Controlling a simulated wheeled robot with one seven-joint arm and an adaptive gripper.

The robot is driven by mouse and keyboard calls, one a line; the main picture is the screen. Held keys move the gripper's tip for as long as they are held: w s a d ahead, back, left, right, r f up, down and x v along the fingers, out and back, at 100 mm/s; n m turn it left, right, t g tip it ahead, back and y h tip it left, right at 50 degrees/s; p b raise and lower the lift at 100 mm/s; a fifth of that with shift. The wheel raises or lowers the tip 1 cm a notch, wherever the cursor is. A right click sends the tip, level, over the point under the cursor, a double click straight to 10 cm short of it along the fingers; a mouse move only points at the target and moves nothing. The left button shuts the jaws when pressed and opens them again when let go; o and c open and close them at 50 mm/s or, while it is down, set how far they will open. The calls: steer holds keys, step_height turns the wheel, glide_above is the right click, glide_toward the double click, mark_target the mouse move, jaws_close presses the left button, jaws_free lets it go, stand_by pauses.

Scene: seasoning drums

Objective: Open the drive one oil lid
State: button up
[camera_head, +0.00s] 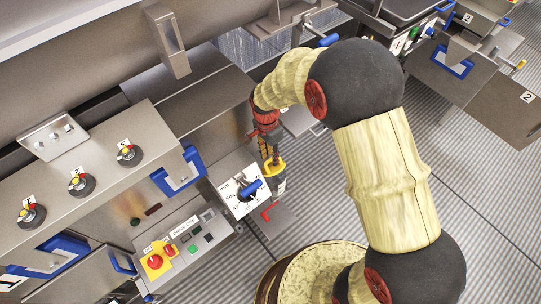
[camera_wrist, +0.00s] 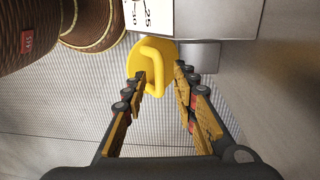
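A yellow lid with a raised loop handle (camera_wrist: 138,58) is straight ahead of my gripper (camera_wrist: 161,74) in the wrist view, beside a grey metal block. My gripper's two fingers are apart, one on each side of the lower part of the loop. I cannot tell whether either finger touches it. In the head view, the yellow lid (camera_head: 276,171) shows just below my gripper (camera_head: 268,147), next to the dial plate. The fingertips are small and partly hidden there. No printed label for drive one is readable on the lid.
A white dial plate (camera_head: 229,189) with a blue knob is close to my gripper on the left. A control panel (camera_head: 183,242) with a red stop button is lower left. Machine housings and blue handles (camera_head: 178,171) lie further left. Ribbed floor (camera_head: 490,200) is open at right.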

steer(key=c, duration=0.3)
jaws_close()
stand_by(0.6)
